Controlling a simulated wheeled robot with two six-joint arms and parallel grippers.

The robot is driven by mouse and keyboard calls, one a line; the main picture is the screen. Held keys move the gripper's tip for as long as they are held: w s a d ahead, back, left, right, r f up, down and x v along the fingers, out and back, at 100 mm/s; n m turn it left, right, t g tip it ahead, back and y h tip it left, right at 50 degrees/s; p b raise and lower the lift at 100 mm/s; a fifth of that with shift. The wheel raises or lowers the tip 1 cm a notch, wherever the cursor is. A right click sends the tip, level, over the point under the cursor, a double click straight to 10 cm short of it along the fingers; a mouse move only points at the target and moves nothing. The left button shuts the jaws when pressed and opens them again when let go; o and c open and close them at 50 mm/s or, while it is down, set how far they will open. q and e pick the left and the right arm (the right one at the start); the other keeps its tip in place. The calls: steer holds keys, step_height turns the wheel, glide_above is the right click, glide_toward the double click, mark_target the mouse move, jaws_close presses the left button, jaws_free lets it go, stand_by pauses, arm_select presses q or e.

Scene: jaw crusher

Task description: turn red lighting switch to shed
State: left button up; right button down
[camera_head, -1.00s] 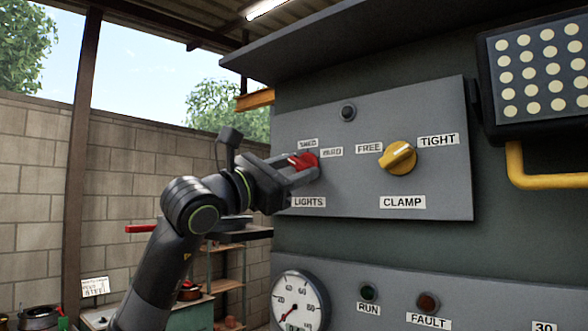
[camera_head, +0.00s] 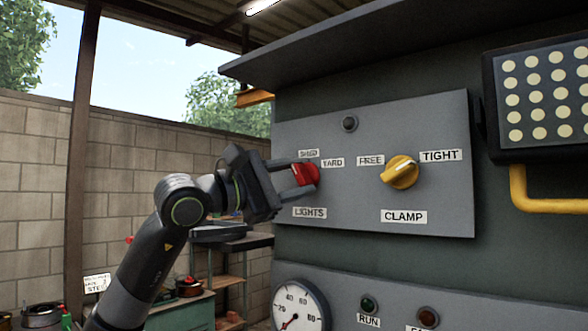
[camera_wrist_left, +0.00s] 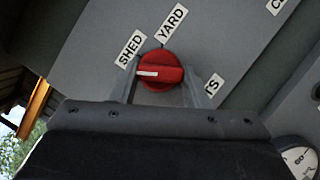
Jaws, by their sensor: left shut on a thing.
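The red lighting switch (camera_head: 306,174) sits on the grey panel, above the LIGHTS label (camera_head: 309,212). The SHED label (camera_head: 308,155) is above it and the YARD label (camera_head: 332,162) is to its upper right. My left gripper (camera_head: 300,177) is shut on the switch, one finger on each side. In the left wrist view the red knob (camera_wrist_left: 162,72) lies between the fingers. Its white mark (camera_wrist_left: 148,73) points left there, nearer the SHED label (camera_wrist_left: 130,48) than the YARD label (camera_wrist_left: 172,22). My right gripper is not in view.
A yellow clamp knob (camera_head: 400,173) sits between FREE and TIGHT labels, right of the switch. A small dark button (camera_head: 349,123) is above. A gauge (camera_head: 299,307) and RUN and FAULT lamps are below. A metal hood overhangs the panel; open space lies left.

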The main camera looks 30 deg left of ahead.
arm_select(q)
steer(key=m+p, duration=0.1)
steer(key=m+g+p, duration=0.1)
steer(key=m, duration=0.1)
steer(key=m+p, duration=0.1)
steer(key=m, duration=0.1)
steer(key=shift+a+r+g+p, duration=0.1)
steer(key=shift+r+g+p, duration=0.15)
steer(key=shift+g+p, duration=0.15)
steer(key=shift+m+g+p, duration=0.3)
steer(key=shift+m+p, duration=0.15)
steer(key=shift+m, duration=0.15)
steer(key=shift+f, duration=0.1)
steer(key=o, duration=1)
